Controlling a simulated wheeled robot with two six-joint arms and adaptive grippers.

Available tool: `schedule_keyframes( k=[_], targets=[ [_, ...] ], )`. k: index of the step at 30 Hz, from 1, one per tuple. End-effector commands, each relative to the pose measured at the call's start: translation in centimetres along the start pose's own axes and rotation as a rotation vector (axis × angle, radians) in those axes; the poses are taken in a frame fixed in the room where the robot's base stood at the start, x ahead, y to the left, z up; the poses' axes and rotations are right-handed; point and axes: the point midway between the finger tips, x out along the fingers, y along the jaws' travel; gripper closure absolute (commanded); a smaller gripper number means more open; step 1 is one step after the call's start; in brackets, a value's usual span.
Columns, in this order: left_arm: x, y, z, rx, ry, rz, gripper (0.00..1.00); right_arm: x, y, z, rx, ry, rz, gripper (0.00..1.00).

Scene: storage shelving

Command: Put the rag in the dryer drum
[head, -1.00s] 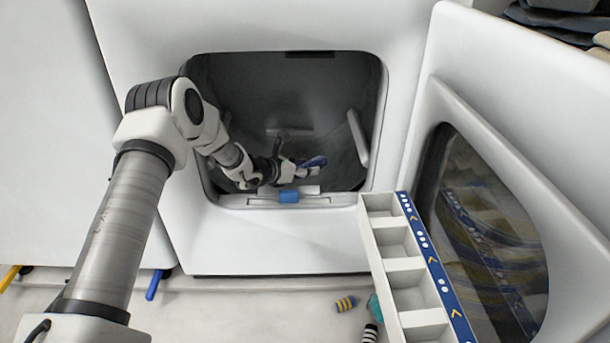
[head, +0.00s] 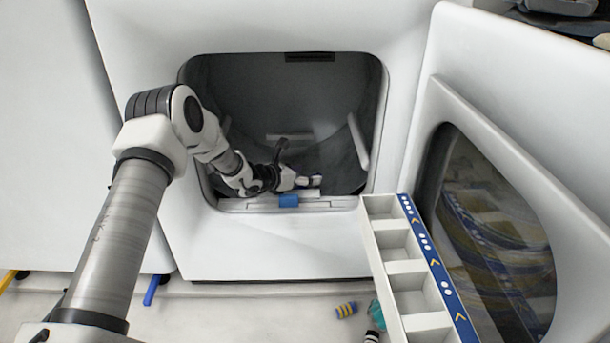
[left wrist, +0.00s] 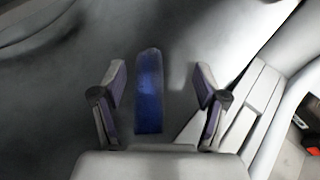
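The dryer drum (head: 320,100) is a dark grey cavity behind an open square mouth. My left arm reaches through the mouth, and my left gripper (head: 309,181) is low inside, just past the front lip. In the left wrist view, my left gripper (left wrist: 160,92) has its two fingers wide apart. A narrow dark blue strip (left wrist: 149,92), which looks like the rag, lies between them with clear gaps on both sides. Grey drum surface shows around it. In the head view I cannot make out the rag clearly at the gripper. My right gripper is not in view.
The dryer door (head: 450,100) stands open at right. A white compartment rack (head: 408,268) is in front of it. A striped item (head: 346,310) lies on the floor.

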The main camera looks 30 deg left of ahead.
Motion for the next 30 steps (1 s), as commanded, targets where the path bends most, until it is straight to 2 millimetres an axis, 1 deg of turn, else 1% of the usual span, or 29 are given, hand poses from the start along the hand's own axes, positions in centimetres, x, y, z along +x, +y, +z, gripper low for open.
schedule_keyframes(
  k=[5, 8, 9, 10, 11, 18, 21, 25, 30],
  targets=[
    [-0.1, 0.0, 0.2, 0.0, 0.0, 0.0, 0.27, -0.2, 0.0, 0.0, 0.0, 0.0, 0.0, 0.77],
    [-0.5, 0.0, 1.1, 0.0, 0.0, 0.0, 0.27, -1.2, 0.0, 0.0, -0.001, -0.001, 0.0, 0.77],
    [-0.7, -0.1, 1.7, 0.0, 0.0, 0.0, 0.27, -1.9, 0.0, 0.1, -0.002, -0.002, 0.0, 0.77],
    [-1.1, 0.0, 1.8, -0.002, 0.0, 0.001, 0.27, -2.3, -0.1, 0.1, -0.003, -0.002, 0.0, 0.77],
    [-1.9, 0.1, 1.7, -0.006, 0.0, 0.002, 0.27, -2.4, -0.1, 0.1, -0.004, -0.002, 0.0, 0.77],
    [-8.6, 0.1, 1.8, -0.008, -0.001, 0.003, 0.27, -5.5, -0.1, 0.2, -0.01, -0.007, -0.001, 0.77],
    [-10.7, 0.1, 1.7, -0.006, -0.002, 0.002, 0.27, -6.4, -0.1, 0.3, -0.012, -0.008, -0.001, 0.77],
    [-12.2, 0.0, 1.4, -0.004, -0.001, 0.001, 0.27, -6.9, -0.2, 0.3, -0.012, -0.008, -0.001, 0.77],
    [-12.5, -0.1, 1.1, 0.001, 0.0, 0.0, 0.27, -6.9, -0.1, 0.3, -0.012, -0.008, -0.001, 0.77]
  ],
)
